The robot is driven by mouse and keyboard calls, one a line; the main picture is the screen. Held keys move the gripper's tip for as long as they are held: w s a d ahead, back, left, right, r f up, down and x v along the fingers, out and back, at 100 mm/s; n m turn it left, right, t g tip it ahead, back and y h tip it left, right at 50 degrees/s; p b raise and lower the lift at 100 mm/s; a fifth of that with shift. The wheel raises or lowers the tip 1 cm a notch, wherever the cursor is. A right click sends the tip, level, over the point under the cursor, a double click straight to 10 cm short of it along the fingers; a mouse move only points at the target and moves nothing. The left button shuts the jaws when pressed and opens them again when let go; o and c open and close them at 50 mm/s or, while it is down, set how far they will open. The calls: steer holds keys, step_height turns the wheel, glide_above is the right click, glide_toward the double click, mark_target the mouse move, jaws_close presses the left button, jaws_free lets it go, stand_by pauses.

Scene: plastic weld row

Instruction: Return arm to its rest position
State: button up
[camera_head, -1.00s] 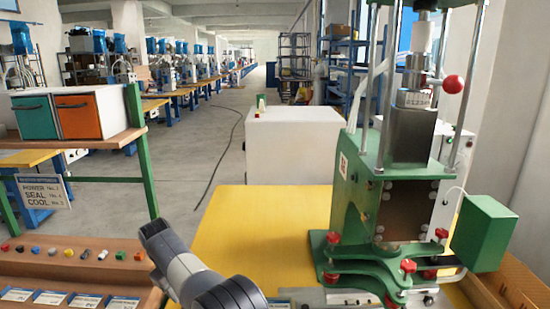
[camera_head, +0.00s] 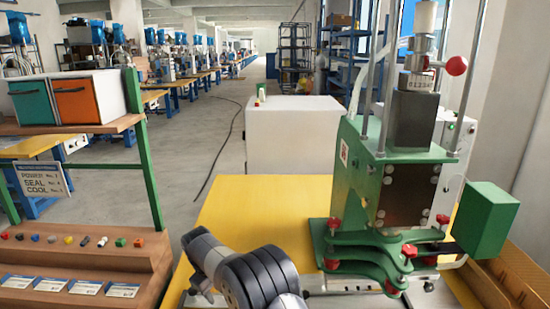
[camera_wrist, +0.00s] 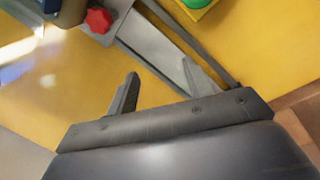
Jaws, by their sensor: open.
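My arm (camera_head: 243,272) shows at the bottom middle of the head view, over the front of the yellow table (camera_head: 235,215). My gripper (camera_wrist: 160,88) is seen in the wrist view with its two fingers apart and nothing between them. Below it in that view are the yellow surface and a grey metal rail (camera_wrist: 160,48). The gripper itself does not show in the head view, where the arm's far end is cut off or hidden.
A green press (camera_head: 385,190) with red knobs stands on the table to the right of my arm. A wooden rack (camera_head: 85,262) with coloured buttons and labels is at left. A white cabinet (camera_head: 290,140) stands behind the table. Open floor lies between rack and cabinet.

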steer(key=d+b, duration=0.1)
steer(key=d, duration=0.8)
steer(key=shift+b, duration=0.3)
